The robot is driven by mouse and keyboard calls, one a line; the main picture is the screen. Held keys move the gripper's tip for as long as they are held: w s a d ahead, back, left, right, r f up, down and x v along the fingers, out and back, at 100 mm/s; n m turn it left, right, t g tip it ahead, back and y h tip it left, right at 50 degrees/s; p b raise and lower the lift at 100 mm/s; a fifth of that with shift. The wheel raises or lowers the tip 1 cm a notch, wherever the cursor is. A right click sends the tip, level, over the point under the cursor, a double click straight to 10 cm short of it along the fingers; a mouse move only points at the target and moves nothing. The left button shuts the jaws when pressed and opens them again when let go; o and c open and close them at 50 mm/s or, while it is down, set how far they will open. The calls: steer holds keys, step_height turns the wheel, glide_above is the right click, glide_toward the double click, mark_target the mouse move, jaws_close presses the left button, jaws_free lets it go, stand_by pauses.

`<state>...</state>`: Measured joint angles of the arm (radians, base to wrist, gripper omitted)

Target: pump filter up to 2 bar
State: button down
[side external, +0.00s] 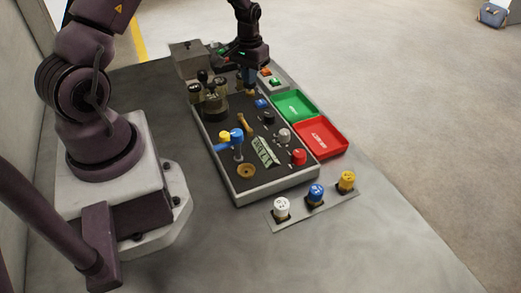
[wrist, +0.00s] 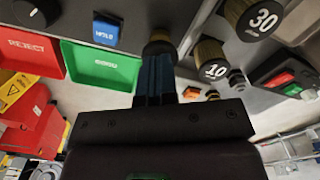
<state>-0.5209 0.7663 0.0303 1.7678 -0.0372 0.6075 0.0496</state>
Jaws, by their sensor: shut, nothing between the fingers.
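My gripper (side external: 246,82) is shut and empty over the far end of the dark board (side external: 240,150). In the wrist view its blue fingertips (wrist: 155,72) point at a round brass-coloured knob (wrist: 159,46) and partly cover it. I cannot tell whether they touch it. The knob may be the pump's plunger; no label is readable on it. Beside it stand brass knobs with black caps, marked 10 (wrist: 215,68) and 30 (wrist: 258,20). I cannot make out a pressure gauge or a reading, and cannot identify the filter for certain.
A green tray (side external: 294,106) and a red REJECT tray (side external: 321,138) lie right of the board. White, blue and yellow capped posts (side external: 316,194) stand at the near edge. A box with red and green buttons (side external: 270,80) is close to my gripper. A grey box (side external: 190,60) stands behind.

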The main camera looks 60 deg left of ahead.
steer(key=shift+f, duration=0.45)
steer(key=shift+r, duration=1.65)
steer(key=shift+f, duration=0.1)
steer(key=shift+r, duration=1.9)
steer(key=shift+s, duration=0.1)
stand_by(0.4)
